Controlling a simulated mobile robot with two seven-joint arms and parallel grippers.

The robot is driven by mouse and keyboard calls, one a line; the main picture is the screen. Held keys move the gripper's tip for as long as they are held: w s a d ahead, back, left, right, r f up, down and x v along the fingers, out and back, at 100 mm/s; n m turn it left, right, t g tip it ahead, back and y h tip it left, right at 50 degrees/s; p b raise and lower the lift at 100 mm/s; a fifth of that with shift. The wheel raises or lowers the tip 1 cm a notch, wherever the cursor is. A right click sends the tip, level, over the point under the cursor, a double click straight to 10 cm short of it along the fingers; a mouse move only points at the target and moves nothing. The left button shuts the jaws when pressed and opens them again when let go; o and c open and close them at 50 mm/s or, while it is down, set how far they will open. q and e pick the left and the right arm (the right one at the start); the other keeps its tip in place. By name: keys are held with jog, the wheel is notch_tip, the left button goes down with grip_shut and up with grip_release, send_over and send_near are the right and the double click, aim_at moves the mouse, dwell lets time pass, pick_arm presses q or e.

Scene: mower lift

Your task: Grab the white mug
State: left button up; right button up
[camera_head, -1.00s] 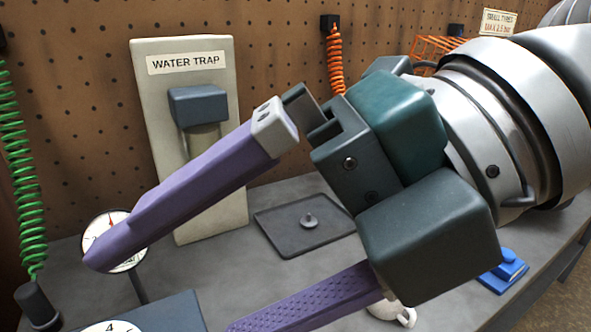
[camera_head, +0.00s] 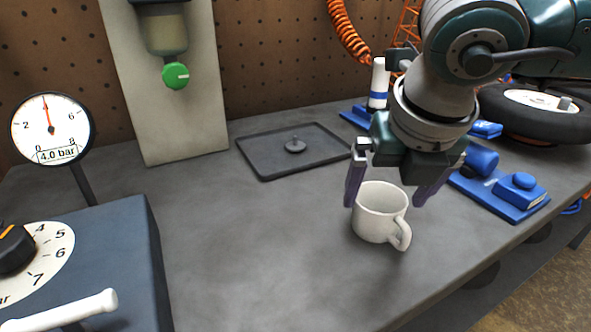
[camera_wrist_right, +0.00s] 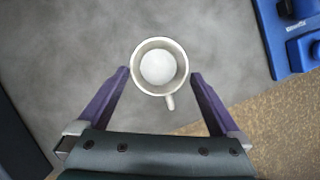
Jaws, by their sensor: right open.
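The white mug (camera_head: 377,213) stands upright on the grey bench, its handle turned toward the front right. My right gripper (camera_head: 385,196) is open above it, pointing down. One purple finger is at the mug's left and the other at its right. In the right wrist view the mug (camera_wrist_right: 160,43) lies ahead between the lines of the open right gripper (camera_wrist_right: 158,72), with its handle toward the palm. A pale round shape shows inside the mug. I cannot tell whether a finger touches the mug. My left gripper is out of view.
A dark tray (camera_head: 262,165) with a small knob lies behind the mug. Blue blocks on a blue base (camera_head: 513,205) and a tyre (camera_head: 560,125) are to the right. A gauge (camera_head: 52,128) and a dark box (camera_head: 105,245) stand left. The bench between is clear.

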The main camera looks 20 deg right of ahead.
aim_at(381, 204)
jog(key=shift+x, duration=1.55)
jog(key=shift+a, duration=0.1)
jog(key=shift+c, duration=0.4)
jog(key=c, duration=1.1)
